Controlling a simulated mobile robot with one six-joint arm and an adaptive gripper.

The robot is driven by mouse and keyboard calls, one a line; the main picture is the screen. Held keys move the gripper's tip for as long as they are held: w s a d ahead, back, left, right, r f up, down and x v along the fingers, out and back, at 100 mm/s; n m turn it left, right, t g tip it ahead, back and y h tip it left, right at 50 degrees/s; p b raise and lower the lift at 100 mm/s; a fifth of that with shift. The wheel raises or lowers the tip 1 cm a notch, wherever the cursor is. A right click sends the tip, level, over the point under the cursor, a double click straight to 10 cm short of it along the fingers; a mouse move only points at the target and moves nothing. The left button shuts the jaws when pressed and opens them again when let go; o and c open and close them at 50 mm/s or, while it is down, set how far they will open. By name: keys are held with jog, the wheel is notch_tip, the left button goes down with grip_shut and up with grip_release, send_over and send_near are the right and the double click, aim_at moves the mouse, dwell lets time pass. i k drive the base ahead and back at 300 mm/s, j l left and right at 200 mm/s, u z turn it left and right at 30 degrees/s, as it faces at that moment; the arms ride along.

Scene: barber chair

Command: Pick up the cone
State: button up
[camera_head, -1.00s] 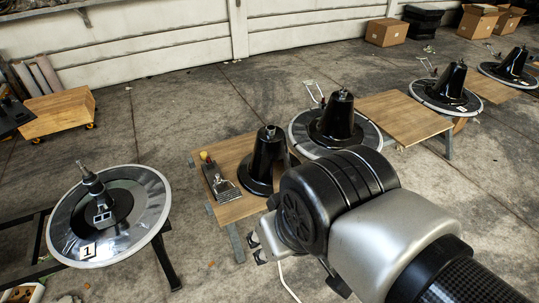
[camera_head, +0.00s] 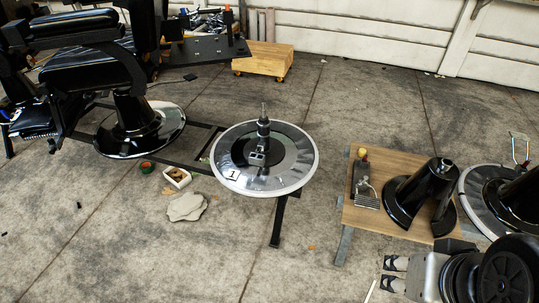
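A glossy black cone (camera_head: 412,197) stands on a wooden-topped table (camera_head: 363,217) at the right. A gap shows in its lower side. Another black cone (camera_head: 515,193) sits on a round disc (camera_head: 471,190) at the right edge, partly cut off by the frame. My gripper (camera_head: 392,273) is at the lower right, in front of the table in the picture. Its two fingers are apart and point left, with nothing between them. It is apart from both cones. Which cone is meant cannot be told.
A round disc (camera_head: 297,171) marked 1, with a metal post, stands on a dark frame in the middle. A metal tool (camera_head: 366,188) lies beside the cone. A barber chair (camera_head: 90,75) is at the left. A wooden trolley (camera_head: 264,64) stands behind.

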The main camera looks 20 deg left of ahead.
aim_at(403, 197)
jog(key=i+l, duration=1.85)
